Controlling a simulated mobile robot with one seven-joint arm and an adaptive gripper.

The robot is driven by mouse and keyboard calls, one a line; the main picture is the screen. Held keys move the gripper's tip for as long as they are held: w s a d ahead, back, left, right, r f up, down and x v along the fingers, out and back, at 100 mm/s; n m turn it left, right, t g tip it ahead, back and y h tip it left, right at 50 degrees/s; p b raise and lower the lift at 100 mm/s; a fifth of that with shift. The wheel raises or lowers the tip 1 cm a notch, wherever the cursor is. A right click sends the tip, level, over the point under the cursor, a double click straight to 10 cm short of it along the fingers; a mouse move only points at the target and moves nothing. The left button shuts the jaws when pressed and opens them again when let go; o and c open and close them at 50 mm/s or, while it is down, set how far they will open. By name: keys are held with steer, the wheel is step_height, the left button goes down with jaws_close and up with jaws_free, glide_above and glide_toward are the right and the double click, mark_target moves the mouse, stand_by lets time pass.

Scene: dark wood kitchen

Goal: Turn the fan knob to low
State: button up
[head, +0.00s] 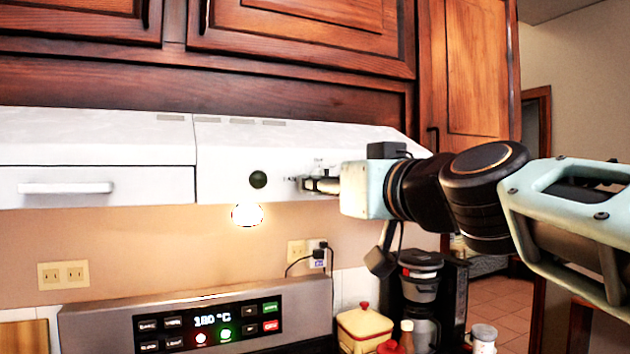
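A dark green round knob (258,179) sits on the front face of the white range hood (225,180). No label beside it is readable, so I cannot tell whether it is the fan knob. My gripper (304,184) comes in from the right, its fingers pointing left at the hood front. The fingertips are to the right of the green knob, apart from it. A small dark mark (290,179) shows just left of the fingertips. The hood face behind the fingers is hidden. The fingers are too small and edge-on to show whether they are open or hold anything.
A lit lamp (247,215) glows under the hood. Wooden cabinets (300,35) are above. Below are an oven control panel (210,325), a yellow canister (364,330) and a black coffee maker (425,295). The space in front of the hood's left part is clear.

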steer(key=shift+w+a, duration=0.15)
steer(key=shift+w, duration=0.1)
steer(key=shift+c, duration=0.5)
jaws_close()
steer(key=shift+f+m+b, duration=0.1)
steer(key=shift+m+b, duration=0.2)
steer(key=shift+m, duration=0.1)
steer(key=m+b, duration=0.3)
steer(key=m, duration=0.6)
steer(key=shift+s+a+b, duration=0.1)
steer(key=shift+a+b, duration=0.05)
steer(key=shift+b, duration=0.2)
steer(key=shift+r, duration=0.2)
